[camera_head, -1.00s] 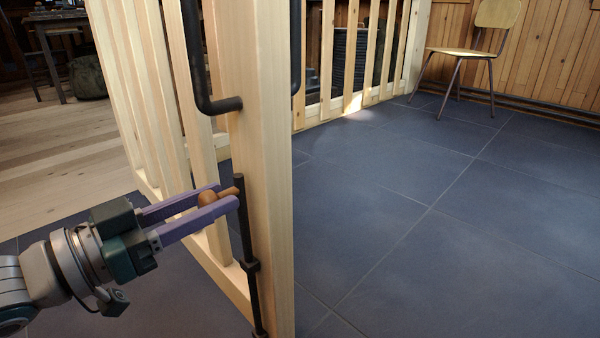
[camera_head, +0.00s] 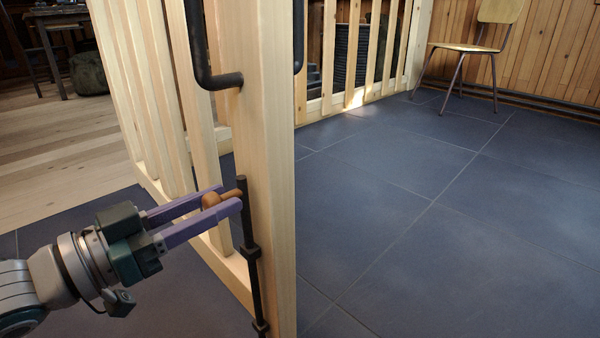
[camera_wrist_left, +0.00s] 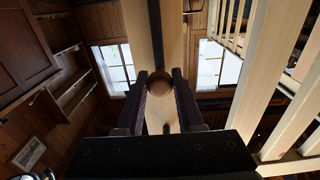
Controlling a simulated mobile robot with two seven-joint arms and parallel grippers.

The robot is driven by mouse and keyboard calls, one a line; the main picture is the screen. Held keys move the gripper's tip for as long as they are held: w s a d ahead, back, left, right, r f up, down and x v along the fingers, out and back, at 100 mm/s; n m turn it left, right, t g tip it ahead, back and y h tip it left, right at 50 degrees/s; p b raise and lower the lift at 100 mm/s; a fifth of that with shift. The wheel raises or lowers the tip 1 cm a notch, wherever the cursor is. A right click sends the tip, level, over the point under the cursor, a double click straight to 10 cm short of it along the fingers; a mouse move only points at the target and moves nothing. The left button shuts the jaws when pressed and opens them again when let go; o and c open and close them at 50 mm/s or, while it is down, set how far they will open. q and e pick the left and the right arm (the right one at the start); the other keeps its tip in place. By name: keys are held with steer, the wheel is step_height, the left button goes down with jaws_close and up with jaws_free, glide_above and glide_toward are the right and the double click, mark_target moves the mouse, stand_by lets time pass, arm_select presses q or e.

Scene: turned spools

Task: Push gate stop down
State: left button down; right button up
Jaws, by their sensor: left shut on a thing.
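The gate stop is a dark vertical rod (camera_head: 250,230) running in brackets down the edge of the pale wooden gate (camera_head: 265,130). A brown wooden knob (camera_head: 212,200) sticks out from near the rod's top. My left gripper (camera_head: 230,198) has its purple fingers shut on the knob, one on each side. In the left wrist view the round knob end (camera_wrist_left: 160,82) sits between the dark fingertips. The rod's lower end is near the bottom of the head view, and I cannot tell whether it touches the floor. My right gripper is not in view.
A black bent handle (camera_head: 215,78) stands out from the gate above my left gripper. Slatted fence (camera_head: 375,50) and a wooden chair (camera_head: 470,45) are at the back. The dark tiled floor (camera_head: 420,220) right of the gate is clear.

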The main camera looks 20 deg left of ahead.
arm_select(q)
steer(key=c, duration=1)
jaws_free()
steer(key=shift+s+a+f, duration=0.1)
steer(key=shift+f, duration=0.3)
steer(key=o, duration=0.4)
steer(key=shift+r, duration=0.15)
steer(key=shift+s+a+r+p, duration=0.15)
steer(key=shift+s+p, duration=0.2)
steer(key=shift+p, duration=0.05)
steer(key=p+v, duration=0.3)
steer(key=v, duration=0.6)
steer(key=shift+s, duration=0.1)
